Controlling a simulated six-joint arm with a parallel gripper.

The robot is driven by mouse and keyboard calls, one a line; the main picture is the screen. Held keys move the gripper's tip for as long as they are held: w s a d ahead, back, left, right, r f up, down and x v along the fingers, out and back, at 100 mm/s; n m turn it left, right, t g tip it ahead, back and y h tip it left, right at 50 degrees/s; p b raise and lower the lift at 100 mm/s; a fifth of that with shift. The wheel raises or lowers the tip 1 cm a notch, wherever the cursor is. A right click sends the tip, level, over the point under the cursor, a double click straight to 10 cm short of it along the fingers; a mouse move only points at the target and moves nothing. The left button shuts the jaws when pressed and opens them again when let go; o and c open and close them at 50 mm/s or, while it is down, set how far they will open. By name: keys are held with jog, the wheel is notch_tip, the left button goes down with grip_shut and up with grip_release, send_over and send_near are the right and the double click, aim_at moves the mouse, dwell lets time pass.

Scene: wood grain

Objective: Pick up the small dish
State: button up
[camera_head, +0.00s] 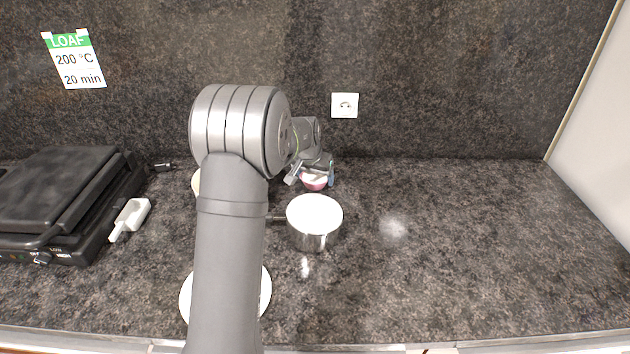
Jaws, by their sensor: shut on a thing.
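A small dish (316,184), pink outside with a pale inside, is near the back of the counter, behind the metal pot. My gripper (313,178) is shut on the dish, with one finger at its left side and the other at its right rim. Whether the dish touches the counter or is slightly above it, I cannot tell. My arm hides part of the counter left of the dish.
A metal pot (314,238) with white contents stands just in front of the dish. A white plate (266,290) lies partly behind my arm. A black grill (60,200) and white scoop (130,218) are at left. The right counter is clear.

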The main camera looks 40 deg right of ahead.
jog(key=r, duration=0.3)
jog(key=shift+s+d, duration=0.1)
jog(key=shift+s, duration=0.25)
jog(key=s+r, duration=0.8)
jog(key=s, duration=0.3)
jog(key=shift+d+r, duration=0.25)
jog(key=shift+d, duration=0.2)
notch_tip(320, 180, up, 3)
jog(key=shift+w, duration=0.1)
dwell(1.2)
jog(key=w+a+n+t+y, duration=0.1)
jog(key=w+a+n+y, duration=0.5)
jog(key=w+a+n, duration=1.3)
jog(key=shift+a+n+t+y, duration=0.25)
jog(key=shift+n+t+y, duration=0.05)
jog(key=shift+t+y, duration=0.1)
